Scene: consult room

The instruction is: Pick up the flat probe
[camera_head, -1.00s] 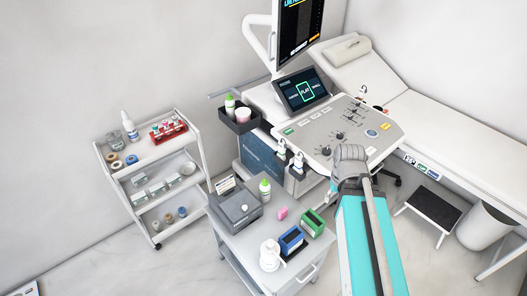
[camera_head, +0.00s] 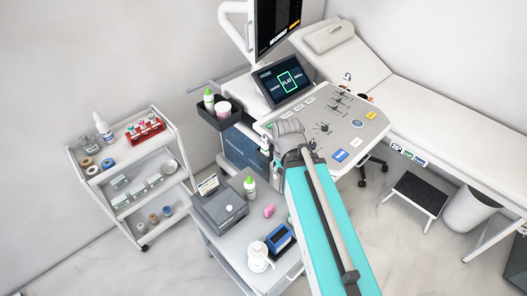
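The ultrasound console (camera_head: 335,122) stands in the middle, with a small screen (camera_head: 286,82) that shows "FLAT" in a green frame. A white-topped probe (camera_head: 265,144) sits upright in a holder at the console's left front edge, close to my arm. Another probe (camera_head: 347,77) stands at the console's far right edge. I cannot tell by shape which one is the flat probe. My teal arm reaches up from the bottom, its grey joint over the console's front left corner. It hides part of the holder row. I cannot make out my gripper's fingers.
A white shelf trolley (camera_head: 125,168) stands left, an exam couch (camera_head: 440,120) right.

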